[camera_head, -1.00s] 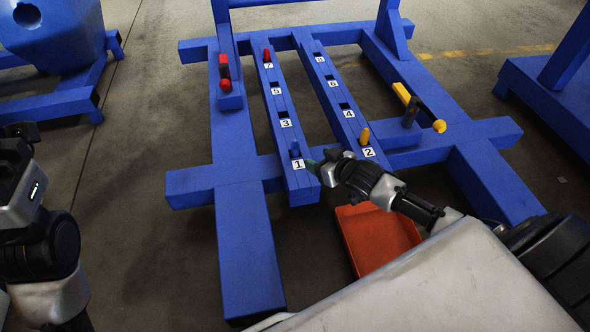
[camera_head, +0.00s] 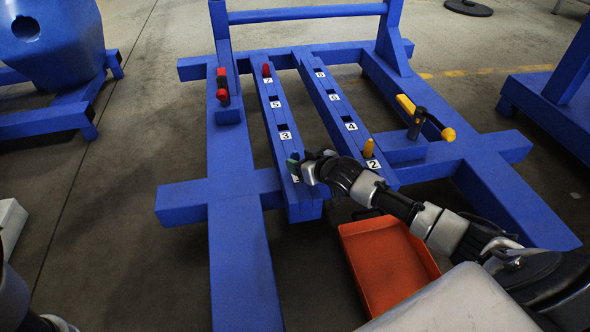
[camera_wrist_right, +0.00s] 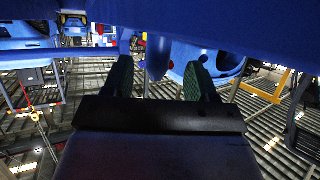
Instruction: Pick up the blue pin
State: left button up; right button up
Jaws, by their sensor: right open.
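The blue pin (camera_wrist_right: 158,57) shows in the right wrist view as a rounded blue peg between my open fingers, apart from both. In the head view my right gripper (camera_head: 299,166) is at the near end of the left blue rail, over slot 1, and hides the pin there. The right wrist view shows the right gripper (camera_wrist_right: 161,72) open, with green pads either side of the pin. My left gripper is out of view; only part of its arm shows at the lower left edge.
A yellow pin (camera_head: 368,148) stands by slot 2. A red pin (camera_head: 266,70) stands near slot 7. An orange tray (camera_head: 385,262) lies on the floor below my right arm. A yellow-handled lever (camera_head: 417,125) is at right, a red handle (camera_head: 222,85) at left.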

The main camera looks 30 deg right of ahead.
aim_at(298, 158)
jog(key=shift+d+b+x, duration=0.25)
jog(key=shift+b+x, duration=0.6)
jog(key=shift+x, duration=0.3)
jog(key=shift+w+a+f, duration=0.2)
jog(key=shift+w, duration=0.3)
jog(key=shift+r, duration=0.1)
grip_shut()
